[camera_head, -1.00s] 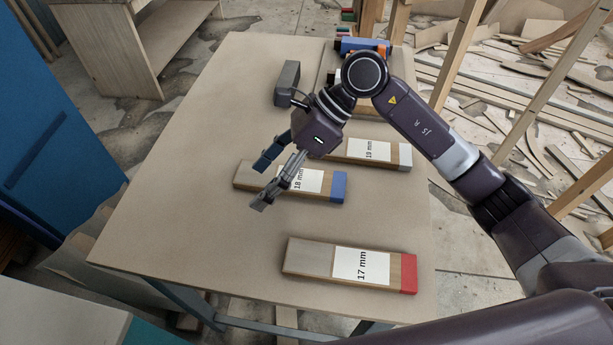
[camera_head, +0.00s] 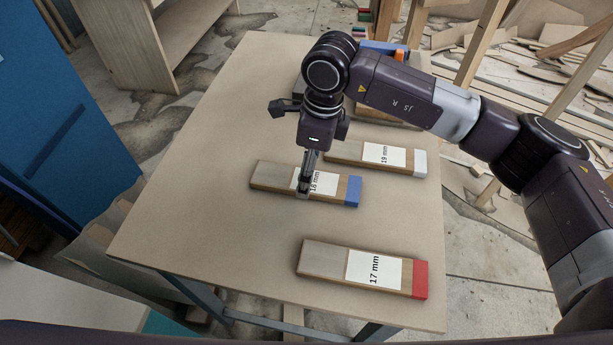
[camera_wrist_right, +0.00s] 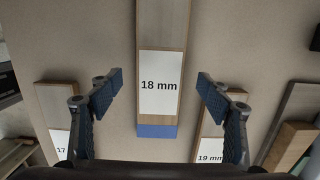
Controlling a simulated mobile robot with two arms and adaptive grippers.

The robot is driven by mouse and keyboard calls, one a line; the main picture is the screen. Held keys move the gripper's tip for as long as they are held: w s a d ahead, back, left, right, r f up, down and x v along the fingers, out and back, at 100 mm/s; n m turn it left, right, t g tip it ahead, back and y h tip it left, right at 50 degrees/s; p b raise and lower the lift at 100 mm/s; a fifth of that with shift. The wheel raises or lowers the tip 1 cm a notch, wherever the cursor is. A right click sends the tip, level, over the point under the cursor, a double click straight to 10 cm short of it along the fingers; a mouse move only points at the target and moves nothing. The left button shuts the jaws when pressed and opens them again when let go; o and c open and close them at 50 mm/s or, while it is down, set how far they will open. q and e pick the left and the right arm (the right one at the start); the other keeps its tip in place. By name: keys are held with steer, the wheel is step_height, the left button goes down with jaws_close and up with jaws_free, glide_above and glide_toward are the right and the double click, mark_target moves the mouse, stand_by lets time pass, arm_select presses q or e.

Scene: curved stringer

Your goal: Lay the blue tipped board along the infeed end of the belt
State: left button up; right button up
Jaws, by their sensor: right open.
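The blue tipped board (camera_head: 335,187), labelled 18 mm, lies flat on the table (camera_head: 200,180), its blue end to the right. In the right wrist view the blue tipped board (camera_wrist_right: 163,30) runs lengthwise between the fingers, with its blue end nearest the wrist. My right gripper (camera_head: 305,190) is over the label part of this board, pointing down. In the right wrist view its two fingers (camera_wrist_right: 158,90) are spread wide on either side of the board, with a gap on both sides. It holds nothing. My left gripper is not in view. I cannot identify a belt.
A red tipped board (camera_head: 325,262), labelled 17 mm, lies nearer the table's front edge. A white tipped board (camera_head: 345,152), labelled 19 mm, lies just behind the blue tipped one. More items at the back are partly hidden by my arm. The table's left part is clear.

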steer(key=shift+a+f, duration=0.2)
steer(key=shift+f, duration=1.1)
steer(key=shift+r, duration=0.1)
steer(key=c, duration=1.6)
